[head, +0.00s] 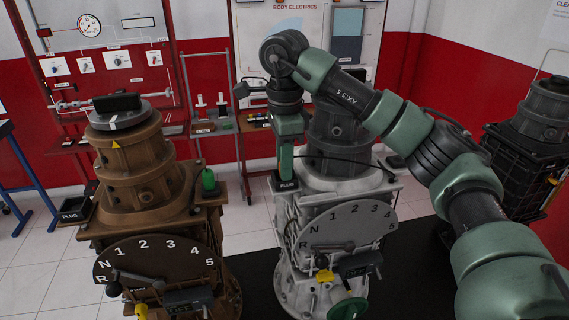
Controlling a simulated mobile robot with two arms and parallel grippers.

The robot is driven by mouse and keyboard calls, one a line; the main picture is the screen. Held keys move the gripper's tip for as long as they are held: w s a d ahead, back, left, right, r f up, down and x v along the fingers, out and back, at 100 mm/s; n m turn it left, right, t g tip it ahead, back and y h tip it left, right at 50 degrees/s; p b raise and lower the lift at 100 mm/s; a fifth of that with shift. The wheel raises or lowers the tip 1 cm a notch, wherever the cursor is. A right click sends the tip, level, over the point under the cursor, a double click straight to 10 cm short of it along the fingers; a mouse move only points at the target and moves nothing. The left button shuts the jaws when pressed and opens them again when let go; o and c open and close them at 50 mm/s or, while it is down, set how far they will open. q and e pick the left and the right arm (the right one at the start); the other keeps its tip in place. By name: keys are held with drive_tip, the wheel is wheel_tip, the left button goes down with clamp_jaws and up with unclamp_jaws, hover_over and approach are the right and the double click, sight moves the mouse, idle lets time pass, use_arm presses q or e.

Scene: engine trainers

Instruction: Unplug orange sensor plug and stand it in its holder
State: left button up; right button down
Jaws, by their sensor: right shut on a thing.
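My right arm reaches in from the right, and its gripper (286,170) points down just above a small dark holder labelled PLUG (287,186) on the left side of the white engine trainer (345,187). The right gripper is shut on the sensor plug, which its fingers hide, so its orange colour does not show. A thin black cable (345,159) runs from near the gripper across to the right side of this trainer. I cannot tell whether the plug touches the holder. My left gripper is out of view.
A brown trainer (135,165) stands to the left, with a green plug (209,182) and another PLUG holder (75,210). A black trainer (525,150) stands at the right. Numbered dials with levers face the front of the brown and white trainers.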

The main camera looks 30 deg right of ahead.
drive_tip(key=shift+s+f, duration=0.1)
drive_tip(key=shift+f, duration=0.2)
drive_tip(key=c, duration=1.2)
unclamp_jaws()
drive_tip(key=shift+f, duration=0.25)
drive_tip(key=r, duration=0.9)
drive_tip(key=shift+w+b, duration=0.2)
drive_tip(key=shift+b, duration=0.1)
drive_tip(key=shift+d, duration=0.1)
drive_tip(key=shift+f, duration=0.15)
